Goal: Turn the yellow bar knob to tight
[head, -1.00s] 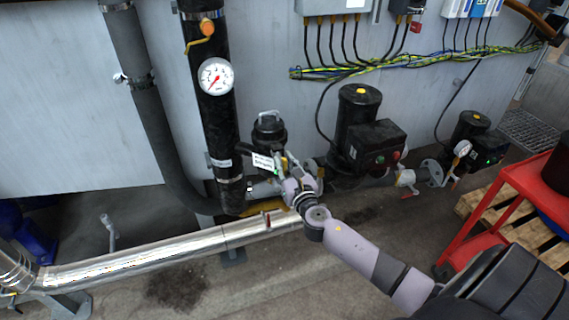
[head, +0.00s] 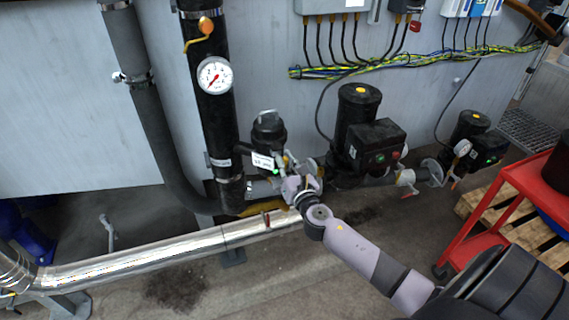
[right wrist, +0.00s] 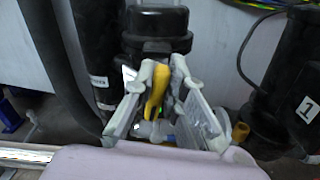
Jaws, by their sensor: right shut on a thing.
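The yellow bar knob (right wrist: 158,90) shows in the right wrist view as an upright yellow bar, with a black-topped housing (right wrist: 157,28) behind it. My right gripper (right wrist: 164,76) is shut on the bar, one finger on each side of it. In the head view my right gripper (head: 285,168) is at the pipework beside the same black housing (head: 268,131). The knob cannot be made out there behind the gripper. Any tight marking is too small to read. My left gripper is in neither view.
A white label (head: 262,160) hangs close by the gripper. A black vertical pipe with a gauge (head: 214,76) stands to the left, black pumps (head: 376,145) to the right. A shiny pipe (head: 150,254) runs low in front. A red cart (head: 483,215) stands at right.

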